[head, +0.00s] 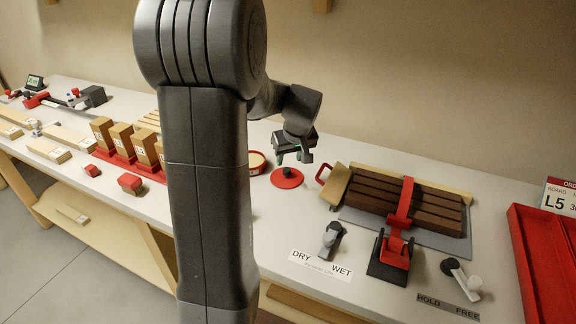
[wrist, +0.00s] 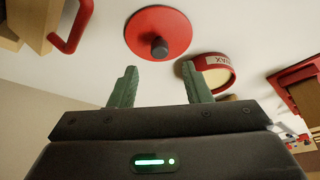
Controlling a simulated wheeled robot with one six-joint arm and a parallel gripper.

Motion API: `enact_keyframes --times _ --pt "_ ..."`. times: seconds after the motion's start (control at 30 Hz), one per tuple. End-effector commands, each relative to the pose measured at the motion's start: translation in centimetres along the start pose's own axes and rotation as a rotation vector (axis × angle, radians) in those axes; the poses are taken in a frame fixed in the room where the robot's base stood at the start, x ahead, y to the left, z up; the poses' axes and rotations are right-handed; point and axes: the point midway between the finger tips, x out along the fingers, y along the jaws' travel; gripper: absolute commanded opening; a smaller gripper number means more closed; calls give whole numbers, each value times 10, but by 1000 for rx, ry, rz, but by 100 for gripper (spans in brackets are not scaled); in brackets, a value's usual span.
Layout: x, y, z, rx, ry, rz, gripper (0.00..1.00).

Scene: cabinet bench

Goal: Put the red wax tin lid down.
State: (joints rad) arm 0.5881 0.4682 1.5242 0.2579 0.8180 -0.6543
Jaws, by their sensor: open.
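The red wax tin lid (head: 287,178) is a flat red disc with a dark knob, lying on the white bench top. It also shows in the wrist view (wrist: 172,22), beyond the fingertips. The wax tin (wrist: 215,68), with a red label and pale yellow inside, stands open beside it; in the head view the tin (head: 257,162) is partly hidden by my arm. My gripper (head: 294,157) is above the lid, its green fingers spread. In the wrist view my gripper (wrist: 158,85) is open with nothing between its fingers, apart from the knob.
Right of the lid, a clamped stack of dark boards (head: 390,195) with a red strap lies on a grey mat. A red clamp (head: 392,255), a DRY/WET switch (head: 330,238) and a red tray (head: 540,260) stand further right. Wooden blocks in a red rack (head: 120,158) stand left.

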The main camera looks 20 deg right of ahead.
Motion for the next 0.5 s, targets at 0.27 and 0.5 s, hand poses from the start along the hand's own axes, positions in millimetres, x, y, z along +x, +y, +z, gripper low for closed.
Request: enact_keyframes --times 0.27,0.5 --pt "-49 0 0 0 1 1 44" --pt "-59 0 0 0 -1 -1 44"
